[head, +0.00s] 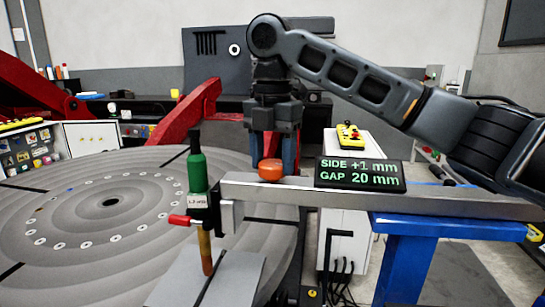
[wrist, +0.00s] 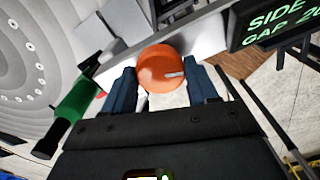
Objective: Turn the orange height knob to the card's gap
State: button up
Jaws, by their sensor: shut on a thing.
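The orange height knob (head: 270,171) sits on top of the grey beam, near its left part. In the wrist view the round orange knob (wrist: 158,68) shows a pale pointer mark toward its right side. My gripper (head: 273,158) points straight down over it, with its blue fingers on either side, shut on the knob. The fingers also flank it in the wrist view (wrist: 162,82). A black display (head: 360,174) on the beam reads SIDE +1 mm and GAP 20 mm in green. The green torch (head: 197,172) hangs at the beam's left end, tip down near a grey plate. A white label (head: 197,200) on it is too small to read surely.
The grey beam (head: 450,205) rests on a blue stand (head: 405,255) at right. A large round slotted table (head: 75,220) fills the left. A red arm (head: 195,110) rises behind. A yellow pendant (head: 349,136) lies on a white cabinet.

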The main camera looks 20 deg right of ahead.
jog(key=m, duration=0.3)
jog(key=shift+r+m, duration=0.1)
jog(key=shift+m, duration=0.2)
jog(key=m, duration=0.3)
jog(key=shift+m, duration=0.3)
jog(key=m, duration=0.3)
jog(key=shift+m, duration=0.4)
jog(key=m, duration=0.3)
jog(key=shift+m, duration=0.3)
jog(key=m, duration=0.3)
jog(key=shift+m, duration=0.3)
jog(key=m, duration=0.3)
jog(key=shift+m, duration=0.3)
jog(key=m, duration=0.7)
jog(key=shift+r, duration=0.1)
